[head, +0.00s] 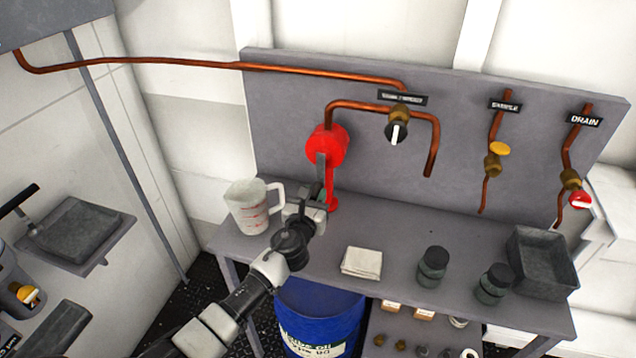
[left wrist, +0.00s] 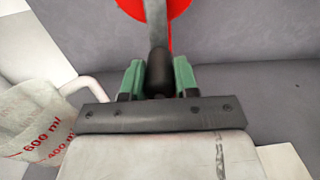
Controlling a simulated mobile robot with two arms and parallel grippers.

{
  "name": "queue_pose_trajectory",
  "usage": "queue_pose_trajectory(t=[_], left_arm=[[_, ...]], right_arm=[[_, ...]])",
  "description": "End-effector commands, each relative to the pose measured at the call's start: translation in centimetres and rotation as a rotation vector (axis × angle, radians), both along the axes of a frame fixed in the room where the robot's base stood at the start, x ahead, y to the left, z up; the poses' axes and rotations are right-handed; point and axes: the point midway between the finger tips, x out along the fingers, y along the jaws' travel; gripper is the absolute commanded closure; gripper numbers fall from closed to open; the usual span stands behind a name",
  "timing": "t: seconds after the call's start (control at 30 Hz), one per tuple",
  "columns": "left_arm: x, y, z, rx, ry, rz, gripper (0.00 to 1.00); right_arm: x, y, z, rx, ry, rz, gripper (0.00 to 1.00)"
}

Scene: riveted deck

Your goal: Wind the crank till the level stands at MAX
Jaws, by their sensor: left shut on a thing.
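The red pump (head: 327,146) is mounted on the grey back panel, with a grey crank arm (head: 321,172) hanging down from its middle. My left gripper (head: 316,200) is at the lower end of the crank arm. In the left wrist view my left gripper (left wrist: 159,78) has its green fingers on either side of the black crank handle (left wrist: 159,69), shut on it. The crank arm (left wrist: 156,22) rises from the handle to the red pump (left wrist: 139,5). No level gauge or MAX mark can be made out. My right gripper does not show.
A measuring jug (head: 250,207) stands just left of my left gripper. A folded cloth (head: 362,262), two dark jars (head: 432,266) and a grey tray (head: 541,262) are on the bench to the right. A blue drum (head: 318,318) stands below. Copper pipes carry valves on the panel.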

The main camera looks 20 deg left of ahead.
Motion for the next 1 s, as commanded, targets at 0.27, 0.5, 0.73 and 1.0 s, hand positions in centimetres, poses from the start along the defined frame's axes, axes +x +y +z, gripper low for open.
queue_pose_trajectory(t=[0.27,0.5,0.73,1.0], left_arm=[[0.1,1.6,0.7,0.003,0.0,0.001,0.86],[0.2,4.2,1.7,0.002,-0.003,0.001,0.86],[0.2,4.9,2.7,0.0,-0.003,0.0,0.86],[0.3,6.7,5.5,0.001,-0.004,0.0,0.86]], right_arm=[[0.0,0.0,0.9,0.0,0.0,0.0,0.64],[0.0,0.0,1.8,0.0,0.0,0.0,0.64],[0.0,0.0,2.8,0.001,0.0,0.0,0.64],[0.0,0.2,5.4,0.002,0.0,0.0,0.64]])
